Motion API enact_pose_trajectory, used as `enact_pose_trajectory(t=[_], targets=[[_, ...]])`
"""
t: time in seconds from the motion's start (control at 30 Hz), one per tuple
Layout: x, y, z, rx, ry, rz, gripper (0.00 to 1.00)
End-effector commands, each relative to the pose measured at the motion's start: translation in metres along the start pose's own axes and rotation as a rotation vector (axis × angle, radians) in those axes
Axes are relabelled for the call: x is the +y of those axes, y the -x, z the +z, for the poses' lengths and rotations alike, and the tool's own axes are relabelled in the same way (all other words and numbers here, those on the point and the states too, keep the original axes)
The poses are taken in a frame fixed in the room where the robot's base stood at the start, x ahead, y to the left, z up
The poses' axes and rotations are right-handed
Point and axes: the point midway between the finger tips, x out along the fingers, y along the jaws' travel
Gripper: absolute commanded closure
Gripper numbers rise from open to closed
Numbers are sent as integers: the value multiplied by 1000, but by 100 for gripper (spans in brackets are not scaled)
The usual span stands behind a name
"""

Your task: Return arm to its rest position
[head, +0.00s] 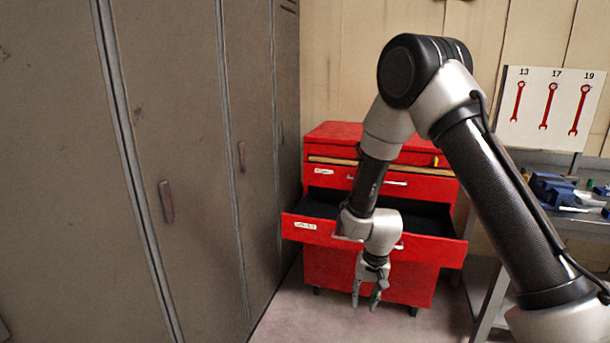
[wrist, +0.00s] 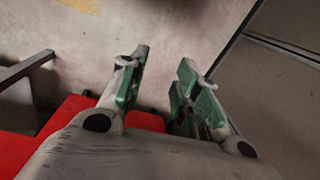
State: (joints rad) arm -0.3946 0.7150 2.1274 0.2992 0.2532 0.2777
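My gripper (head: 367,298) hangs fingers down in front of the red tool cabinet (head: 326,263), below the level of its open drawer (head: 318,230). In the wrist view my gripper (wrist: 162,95) shows two green-padded fingers spread apart with only floor between them. It is open and empty. My arm reaches in from the right of the head view, bends at a high elbow and comes down over the drawer. The drawer is pulled out and its dark inside is partly hidden by my arm.
Grey lockers (head: 180,150) line the left side. A workbench (head: 570,223) with blue items stands at the right, under a wrench chart (head: 550,108). Bare floor (head: 330,328) lies in front of the cabinet.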

Motion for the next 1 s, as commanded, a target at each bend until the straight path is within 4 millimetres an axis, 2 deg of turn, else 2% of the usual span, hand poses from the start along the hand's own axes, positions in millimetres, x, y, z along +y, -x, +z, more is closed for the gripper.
enact_pose_trajectory(t=[0.03, 0.2, 0.4, 0.5, 0.7, 0.8, 1.0], targets=[[9, 34, 8, -27, 47, 1, 68], [50, 132, 51, -123, 204, 24, 68], [105, 228, 104, -152, 311, 51, 68], [131, 266, 130, -128, 328, 65, 68], [171, 323, 170, 29, 294, 77, 68], [183, 345, 181, 144, 264, 70, 68], [194, 380, 193, 319, 211, 56, 68]])
